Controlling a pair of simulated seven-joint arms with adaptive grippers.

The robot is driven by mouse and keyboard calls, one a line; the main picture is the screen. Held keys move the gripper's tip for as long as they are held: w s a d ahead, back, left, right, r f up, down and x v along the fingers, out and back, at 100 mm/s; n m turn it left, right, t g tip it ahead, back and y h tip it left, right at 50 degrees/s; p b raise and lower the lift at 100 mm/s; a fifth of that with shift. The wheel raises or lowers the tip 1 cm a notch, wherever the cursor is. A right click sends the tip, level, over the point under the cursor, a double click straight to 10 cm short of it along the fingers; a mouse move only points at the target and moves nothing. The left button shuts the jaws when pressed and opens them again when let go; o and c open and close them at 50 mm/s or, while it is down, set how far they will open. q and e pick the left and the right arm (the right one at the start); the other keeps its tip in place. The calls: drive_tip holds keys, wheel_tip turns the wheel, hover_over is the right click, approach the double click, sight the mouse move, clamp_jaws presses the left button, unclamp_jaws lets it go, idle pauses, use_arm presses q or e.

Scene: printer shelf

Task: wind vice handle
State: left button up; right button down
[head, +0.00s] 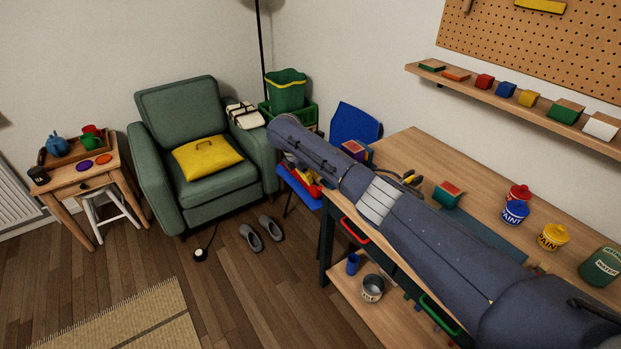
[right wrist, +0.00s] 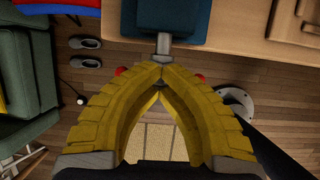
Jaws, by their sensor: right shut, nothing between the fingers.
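In the right wrist view, the dark blue vice (right wrist: 165,18) stands at the edge of the wooden bench at the top. Its grey screw (right wrist: 163,42) points toward my right gripper (right wrist: 162,72). The yellow fingers meet at their tips just below the screw, shut with nothing between them. Red ends of the vice handle (right wrist: 120,71) show on either side of the fingertips; the middle of the handle is hidden behind them. In the head view, my right arm covers the front of the bench, and I cannot make out the gripper or the handle there. My left gripper is out of view.
The workbench (head: 400,149) holds paint tins (head: 515,212) and a red-and-green block (head: 447,194). A blue chair (head: 355,122) stands at its far end. The green armchair (head: 190,140) and slippers (head: 262,232) are to the left. The floor in front is mostly clear.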

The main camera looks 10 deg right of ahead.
drive_tip(key=shift+s+d+f+t, duration=0.2)
drive_tip(key=shift+f+t, duration=0.05)
drive_tip(key=shift+t, duration=0.15)
drive_tip(key=shift+s+d+m+t+y, duration=0.15)
drive_tip(key=shift+m+t+y, duration=0.25)
drive_tip(key=shift+t, duration=0.6)
drive_tip(key=shift+s+f+m+t+y, duration=0.15)
drive_tip(key=shift+t+y, duration=0.15)
drive_tip(key=shift+t, duration=0.45)
drive_tip(key=shift+r+m+t+y, duration=0.15)
drive_tip(key=shift+t+y, duration=0.15)
drive_tip(key=shift+t, duration=0.45)
unclamp_jaws()
drive_tip(key=shift+r, duration=0.1)
